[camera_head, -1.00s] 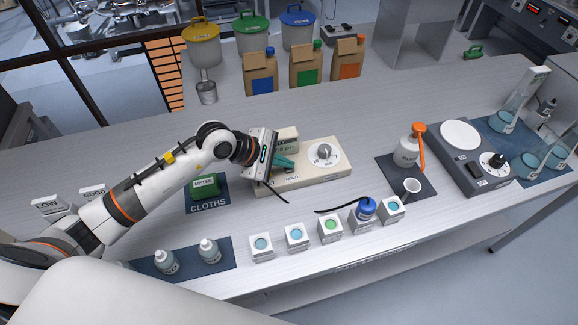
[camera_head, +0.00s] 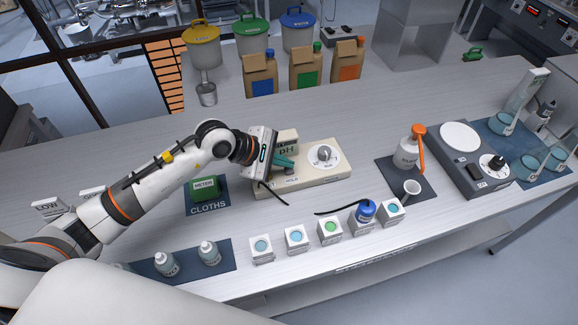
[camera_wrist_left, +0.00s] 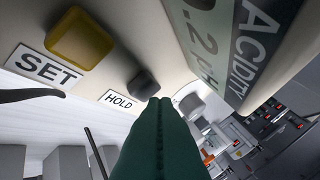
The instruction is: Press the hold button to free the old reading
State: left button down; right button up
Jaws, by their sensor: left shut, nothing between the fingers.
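The cream pH meter (camera_head: 322,174) sits mid-bench, with a raised display (camera_head: 288,136) and a round knob (camera_head: 323,153). In the left wrist view, the dark hold button (camera_wrist_left: 143,84) stands above its HOLD label (camera_wrist_left: 119,101), beside the yellow SET button (camera_wrist_left: 79,38). The display (camera_wrist_left: 235,45) shows part of a pH reading, cut off, and the word ACIDITY. My left gripper (camera_head: 288,166) is shut and empty over the meter's front left. Its teal fingertips (camera_wrist_left: 165,103) are right beside the hold button; I cannot tell whether they touch it. My right gripper is out of view.
Several small sample boxes (camera_head: 297,237) and a blue-capped probe (camera_head: 365,210) with a black cable stand in front. A bottle with an orange top (camera_head: 407,152) and a cup (camera_head: 411,188) are to the right.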

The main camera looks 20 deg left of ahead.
aim_at(284, 174)
pick_arm(q)
jog(key=shift+r, duration=0.3)
notch_tip(284, 174, up, 5)
jog(key=shift+p, duration=1.25)
